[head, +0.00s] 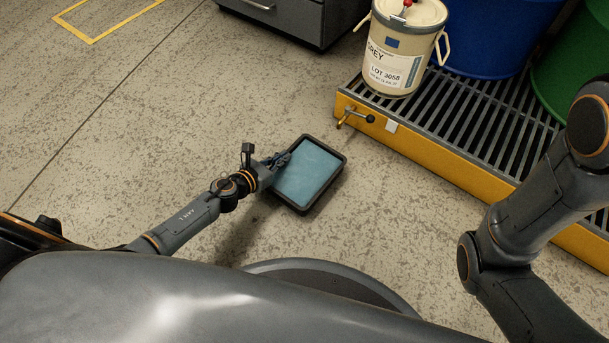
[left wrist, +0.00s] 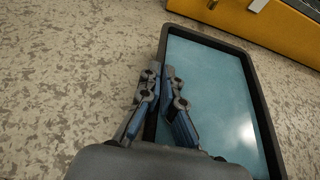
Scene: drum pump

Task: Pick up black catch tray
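The black catch tray (head: 328,184) is a shallow rectangular tray with a dark rim and blue-green liquid or lining inside. It lies level at or near the floor in the middle of the head view; I cannot tell if it is clear of the floor. It fills the right half of the left wrist view (left wrist: 258,92). My left gripper (head: 285,157) is at the tray's left wall. In the left wrist view its fingertips (left wrist: 161,70) are close together, one on each side of the rim, shut on it. My right gripper is out of view.
A yellow grated spill pallet (head: 455,160) stands to the right, with a brass tap (head: 356,117) on its near side. On it are a cream pail (head: 395,60), a blue drum (head: 487,35) and a green drum (head: 578,65). A grey cabinet (head: 285,22) is at the back. Floor at left is clear.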

